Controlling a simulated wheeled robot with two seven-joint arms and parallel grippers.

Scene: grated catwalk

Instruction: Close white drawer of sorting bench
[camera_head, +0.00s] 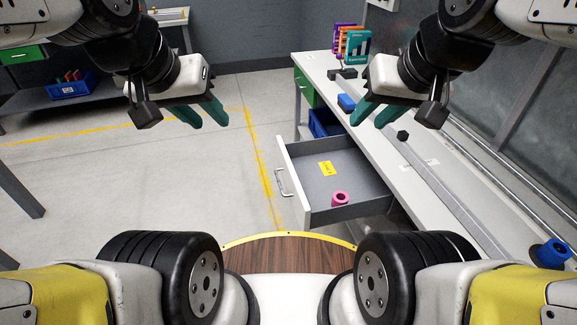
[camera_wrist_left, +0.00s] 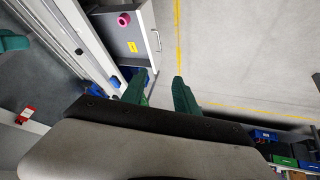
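The white drawer (camera_head: 294,187) of the sorting bench (camera_head: 374,142) is pulled out towards the left. A silver handle (camera_head: 282,182) is on its white front. Inside lie a yellow label (camera_head: 326,168) and a pink ring-shaped piece (camera_head: 340,199). The drawer also shows in the left wrist view (camera_wrist_left: 145,25), near the top. My left gripper (camera_head: 209,114) is open and empty above the floor, left of the drawer and apart from it. My right gripper (camera_head: 368,114) is open and empty over the bench top, above the drawer's far side.
Coloured binders (camera_head: 352,43) stand at the bench's far end. A blue block (camera_head: 346,102) and a small black piece (camera_head: 402,135) lie on the bench top. A blue cup-like part (camera_head: 551,253) is at the right. The floor (camera_head: 200,165) left of the drawer is clear.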

